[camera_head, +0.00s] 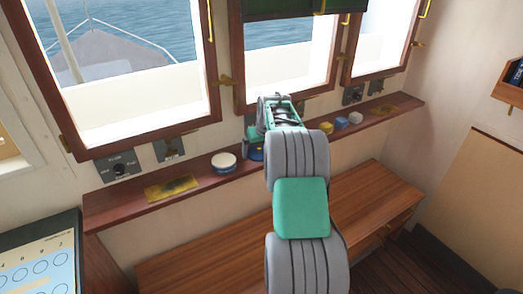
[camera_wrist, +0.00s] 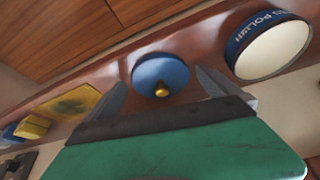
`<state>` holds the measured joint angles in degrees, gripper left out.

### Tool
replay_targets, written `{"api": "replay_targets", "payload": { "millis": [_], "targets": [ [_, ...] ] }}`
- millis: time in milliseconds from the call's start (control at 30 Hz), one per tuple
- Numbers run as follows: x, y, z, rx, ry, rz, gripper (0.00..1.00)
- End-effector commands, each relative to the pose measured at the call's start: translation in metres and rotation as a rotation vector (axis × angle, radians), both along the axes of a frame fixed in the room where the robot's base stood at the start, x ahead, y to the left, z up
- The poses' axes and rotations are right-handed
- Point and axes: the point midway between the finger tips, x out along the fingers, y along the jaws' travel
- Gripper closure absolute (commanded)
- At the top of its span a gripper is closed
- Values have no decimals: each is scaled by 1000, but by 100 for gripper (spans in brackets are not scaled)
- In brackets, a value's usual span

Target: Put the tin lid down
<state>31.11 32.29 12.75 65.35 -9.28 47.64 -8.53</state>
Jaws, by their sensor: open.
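The tin lid (camera_wrist: 161,75) is a blue disc with a small brass knob, lying knob up on the wooden shelf in the wrist view. In the head view only a blue sliver of it (camera_head: 257,155) shows beside my arm. My gripper (camera_wrist: 166,84) is open, with one finger on each side of the lid and a gap to each. The polish tin (camera_wrist: 270,45), dark blue with white lettering and a cream top, stands to the right of the lid. It also shows in the head view (camera_head: 223,163).
The narrow shelf (camera_head: 130,202) runs under the windows. A yellow block (camera_head: 327,127), a small blue-and-white thing (camera_head: 341,123) and a white round thing (camera_head: 355,118) stand right of my arm. A lower wooden bench (camera_head: 225,240) is clear.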

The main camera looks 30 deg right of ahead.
Motion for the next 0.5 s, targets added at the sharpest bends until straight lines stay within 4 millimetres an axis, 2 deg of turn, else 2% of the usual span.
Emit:
{"api": "replay_targets", "payload": {
  "millis": [167, 300, 500],
  "targets": [
    [-10, 2, 29, -4, -5, 0, 0],
    [-25, 6, 64, -4, -6, -1, 0],
    [-40, 10, 102, -2, -3, 0, 0]
  ]
}}
